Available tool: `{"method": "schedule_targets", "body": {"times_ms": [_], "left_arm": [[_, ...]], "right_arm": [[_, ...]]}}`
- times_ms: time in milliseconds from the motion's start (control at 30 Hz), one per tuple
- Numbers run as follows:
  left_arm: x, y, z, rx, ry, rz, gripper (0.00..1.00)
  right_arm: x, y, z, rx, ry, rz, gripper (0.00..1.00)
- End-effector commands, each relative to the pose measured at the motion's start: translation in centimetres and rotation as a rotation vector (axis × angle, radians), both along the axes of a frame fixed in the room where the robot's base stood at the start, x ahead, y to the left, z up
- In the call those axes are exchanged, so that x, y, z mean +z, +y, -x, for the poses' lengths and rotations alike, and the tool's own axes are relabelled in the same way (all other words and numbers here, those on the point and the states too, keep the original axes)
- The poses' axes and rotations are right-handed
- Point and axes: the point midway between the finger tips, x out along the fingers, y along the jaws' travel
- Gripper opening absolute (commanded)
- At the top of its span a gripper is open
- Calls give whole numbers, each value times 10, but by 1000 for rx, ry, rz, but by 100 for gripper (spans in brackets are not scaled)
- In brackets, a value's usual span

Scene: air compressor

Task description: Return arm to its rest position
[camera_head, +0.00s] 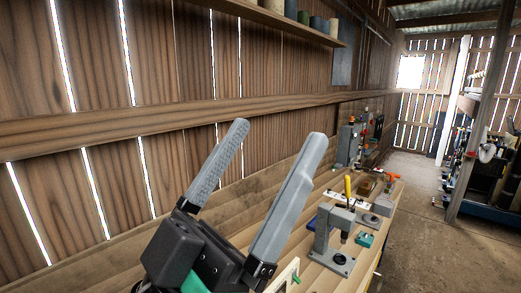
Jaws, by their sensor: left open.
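My left gripper (262,170) is large in the lower middle of the head view. Its two grey fingers point up and stand apart, with nothing between them. Its black body is at the bottom edge. It is in front of the plank wall, to the left of the workbench items. My right gripper is out of view. No air compressor can be made out in this view.
A wooden workbench (336,280) runs along the wall. A grey press-like tool (331,238) stands on it, with a teal block (364,240) beside it. A shelf (262,14) holds several cylinders. Clear floor (428,240) lies to the right, before a cluttered rack (490,165).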

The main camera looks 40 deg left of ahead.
Motion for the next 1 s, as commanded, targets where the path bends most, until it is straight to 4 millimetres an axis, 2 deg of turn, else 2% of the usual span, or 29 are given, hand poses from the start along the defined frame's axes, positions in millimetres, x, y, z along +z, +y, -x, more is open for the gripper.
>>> {"method": "schedule_targets", "body": {"times_ms": [167, 267, 367, 500, 600, 700, 800, 1000], "left_arm": [[9, 1, 0, 4, 0, -1, 100], [34, 1, 0, 5, -1, 0, 100], [74, 1, 0, 6, -1, -1, 100], [143, 1, 0, 7, -1, -1, 100], [187, 1, 0, 7, -1, -1, 100], [213, 1, 0, 7, -2, -1, 100], [220, 2, 0, 7, -1, -1, 100], [214, 2, -1, 7, 0, -1, 100]], "right_arm": [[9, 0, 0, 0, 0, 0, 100], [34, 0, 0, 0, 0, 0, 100], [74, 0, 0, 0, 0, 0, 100], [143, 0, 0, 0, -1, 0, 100], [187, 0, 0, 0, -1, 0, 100], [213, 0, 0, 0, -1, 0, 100], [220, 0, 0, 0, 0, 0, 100], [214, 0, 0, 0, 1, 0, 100]]}}
